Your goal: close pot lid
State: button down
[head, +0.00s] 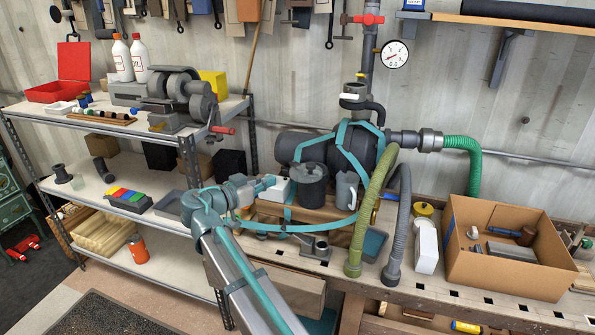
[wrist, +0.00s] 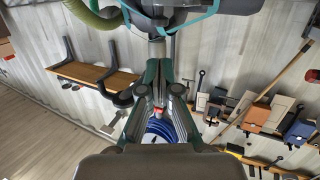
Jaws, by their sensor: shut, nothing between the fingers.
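A dark grey pot (head: 310,192) stands on the wooden bench near the middle of the head view. A dark lid (head: 311,169) shows at its top; whether it sits fully closed is too small to tell. My gripper (head: 266,184) is to the left of the pot in the head view, apart from it as far as I can see. In the wrist view my gripper (wrist: 161,78) is shut with nothing between its fingers. The pot cannot be made out in the wrist view.
A grey metal jug (head: 346,191) stands just right of the pot, with a large pump (head: 300,146) behind. A white box (head: 278,191) is beside my gripper. Green and grey hoses (head: 369,215) hang to the right. A cardboard box (head: 510,270) fills the bench's right side.

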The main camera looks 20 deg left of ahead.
jog(key=p, duration=0.5)
send_near(307, 167)
jog(key=x, duration=0.5)
jog(key=shift+w+d+r, duration=0.15)
jog(key=shift+w+r, duration=0.05)
jog(key=shift+w, duration=0.05)
jog(key=shift+p+x, duration=0.5)
jog(key=shift+x, duration=0.4)
jog(key=shift+s+f+b, duration=0.15)
jog(key=shift+f+b, duration=0.15)
jog(key=shift+b, duration=0.2)
